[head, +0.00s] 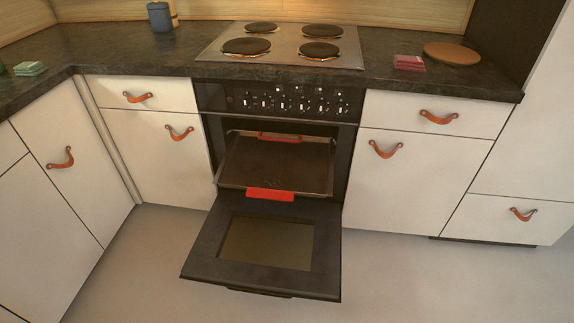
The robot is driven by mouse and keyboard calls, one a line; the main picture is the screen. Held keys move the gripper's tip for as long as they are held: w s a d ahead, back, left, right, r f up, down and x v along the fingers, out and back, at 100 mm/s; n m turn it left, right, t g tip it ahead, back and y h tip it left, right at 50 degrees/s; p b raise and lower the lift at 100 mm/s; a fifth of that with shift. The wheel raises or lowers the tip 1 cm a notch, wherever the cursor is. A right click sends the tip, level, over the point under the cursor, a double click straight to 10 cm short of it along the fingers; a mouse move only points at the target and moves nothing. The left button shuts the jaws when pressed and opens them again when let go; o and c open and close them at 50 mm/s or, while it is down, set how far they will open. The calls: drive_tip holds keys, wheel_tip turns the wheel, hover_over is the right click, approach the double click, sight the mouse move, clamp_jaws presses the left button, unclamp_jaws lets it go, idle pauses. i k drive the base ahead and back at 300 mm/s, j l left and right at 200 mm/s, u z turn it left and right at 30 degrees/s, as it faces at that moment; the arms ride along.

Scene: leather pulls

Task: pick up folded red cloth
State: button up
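A small folded red cloth (409,63) lies on the dark countertop (386,80), right of the cooktop. It looks pinkish red with layered edges. It lies just left of a round brown board (452,53), with a small gap between them. My gripper is not in view.
The oven door (200,262) hangs open below the cooktop (229,48) and juts into the floor space. A baking tray (235,160) with red pieces at its front and back edges sits inside. A folded green cloth (30,68) and a blue container (159,17) stand left. Floor at right is clear.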

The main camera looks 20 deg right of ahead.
sight(401, 62)
drive_tip(key=i+l, duration=0.1)
drive_tip(key=l, duration=0.3)
drive_tip(key=i+l, duration=0.1)
drive_tip(key=l, duration=0.35)
drive_tip(key=l+z, duration=0.1)
drive_tip(key=l, duration=0.35)
drive_tip(key=i+l, duration=0.15)
drive_tip(key=l, duration=0.25)
drive_tip(key=i+l, duration=0.15)
drive_tip(key=l, duration=0.25)
drive_tip(key=i+l, duration=0.1)
drive_tip(key=l, duration=0.35)
drive_tip(key=i+l+z, duration=0.1)
drive_tip(key=l, duration=0.3)
drive_tip(key=i+l, duration=0.1)
drive_tip(key=l, duration=0.3)
drive_tip(key=i+l, duration=0.5)
drive_tip(key=i+z, duration=0.05)
